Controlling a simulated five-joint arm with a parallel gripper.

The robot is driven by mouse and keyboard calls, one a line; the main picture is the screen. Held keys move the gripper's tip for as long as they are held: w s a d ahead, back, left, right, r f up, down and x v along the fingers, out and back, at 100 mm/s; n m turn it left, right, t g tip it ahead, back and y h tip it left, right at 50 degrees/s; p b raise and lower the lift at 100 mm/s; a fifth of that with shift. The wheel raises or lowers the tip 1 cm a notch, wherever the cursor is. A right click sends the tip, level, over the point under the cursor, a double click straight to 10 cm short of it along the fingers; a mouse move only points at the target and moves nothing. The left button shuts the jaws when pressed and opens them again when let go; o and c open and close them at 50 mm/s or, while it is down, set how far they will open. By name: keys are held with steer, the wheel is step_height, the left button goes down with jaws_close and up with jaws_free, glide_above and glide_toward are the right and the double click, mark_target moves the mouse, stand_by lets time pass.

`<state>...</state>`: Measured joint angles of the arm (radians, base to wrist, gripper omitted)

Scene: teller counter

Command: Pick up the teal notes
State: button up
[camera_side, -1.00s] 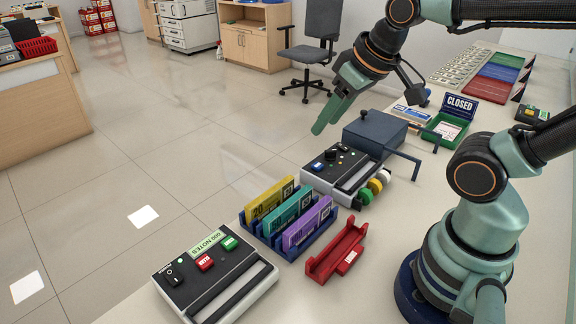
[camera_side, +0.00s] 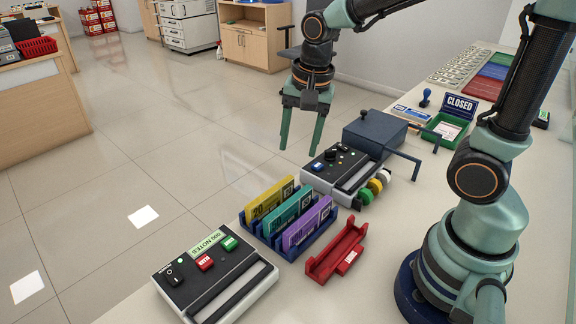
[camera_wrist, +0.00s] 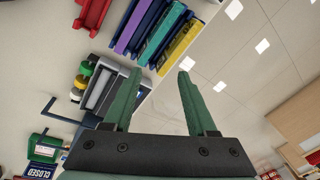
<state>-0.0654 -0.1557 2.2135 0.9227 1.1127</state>
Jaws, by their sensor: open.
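The teal notes (camera_side: 290,215) stand upright in the middle slot of a blue rack (camera_side: 249,226), between the yellow notes (camera_side: 266,198) and the purple notes (camera_side: 308,226). In the wrist view the teal notes (camera_wrist: 162,33) show at the top, between the yellow notes (camera_wrist: 180,46) and the purple notes (camera_wrist: 133,27). My gripper (camera_side: 301,148) is open and empty, pointing down, in the air above and behind the rack in the side view. In the wrist view its two fingers (camera_wrist: 160,76) are apart, with nothing between them.
A red tray (camera_side: 336,254) lies right of the rack. A note machine (camera_side: 217,272) stands in front of it and another device (camera_side: 341,172) behind it. A dark blue box (camera_side: 376,135) stands farther back. The floor lies beyond the counter's left edge.

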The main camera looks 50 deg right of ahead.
mark_target(289, 202)
steer(key=f+m, duration=0.2)
steer(key=f, duration=0.2)
steer(key=w+a+f+m+g, duration=0.1)
steer(key=f+m, duration=0.1)
steer(key=f, duration=0.1)
steer(key=f+m, duration=0.2)
steer(key=f, duration=0.2)
steer(key=shift+w+a+f+g, duration=0.15)
steer(key=shift+w+f+g, duration=0.15)
steer(key=shift+g, duration=0.1)
steer(key=shift+s+a+f, duration=0.15)
steer(key=shift+s+f, duration=0.05)
steer(key=shift+f, duration=1.15)
steer(key=shift+s+a+f, duration=0.1)
steer(key=shift+s+f, duration=0.05)
steer(key=shift+f, duration=1.2)
jaws_close()
